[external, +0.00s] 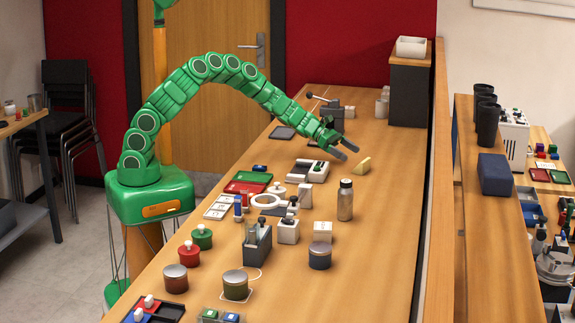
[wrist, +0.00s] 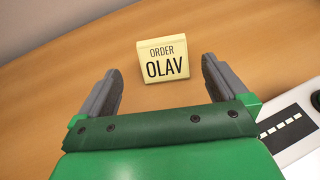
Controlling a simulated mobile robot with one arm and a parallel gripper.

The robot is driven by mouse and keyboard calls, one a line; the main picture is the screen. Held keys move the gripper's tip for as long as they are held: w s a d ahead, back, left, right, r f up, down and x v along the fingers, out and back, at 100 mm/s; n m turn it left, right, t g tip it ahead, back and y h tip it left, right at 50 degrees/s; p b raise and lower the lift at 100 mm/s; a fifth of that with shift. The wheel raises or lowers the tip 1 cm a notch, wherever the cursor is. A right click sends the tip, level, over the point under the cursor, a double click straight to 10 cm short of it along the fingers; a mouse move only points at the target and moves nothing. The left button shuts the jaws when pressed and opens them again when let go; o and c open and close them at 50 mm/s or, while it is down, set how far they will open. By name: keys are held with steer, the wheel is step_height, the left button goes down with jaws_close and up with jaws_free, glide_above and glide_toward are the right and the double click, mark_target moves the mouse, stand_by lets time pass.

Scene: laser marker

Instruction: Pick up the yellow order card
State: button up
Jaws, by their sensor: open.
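The yellow order card (wrist: 163,60) stands on the wooden table just beyond my fingertips in the wrist view. It reads "ORDER OLAV" and leans back slightly. In the external view the card (external: 363,165) is a small yellow block shape right of my gripper (external: 349,150). My gripper (wrist: 160,82) is open and empty, its two grey fingers on either side of the view with the card ahead between them. The card is apart from both fingers.
A white and grey device (external: 308,171) sits below my gripper, and its edge shows at the lower right of the wrist view (wrist: 292,128). A steel bottle (external: 345,200) stands nearer the camera. The table (external: 385,200) around the card is clear.

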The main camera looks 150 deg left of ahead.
mark_target(357, 163)
steer(key=shift+f+x, duration=0.2)
steer(key=shift+x, duration=3.6)
steer(key=shift+d, duration=0.1)
steer(key=shift+c, duration=0.3)
steer(key=c, duration=0.9)
steer(key=shift+o, duration=0.2)
steer(key=shift+r, duration=0.15)
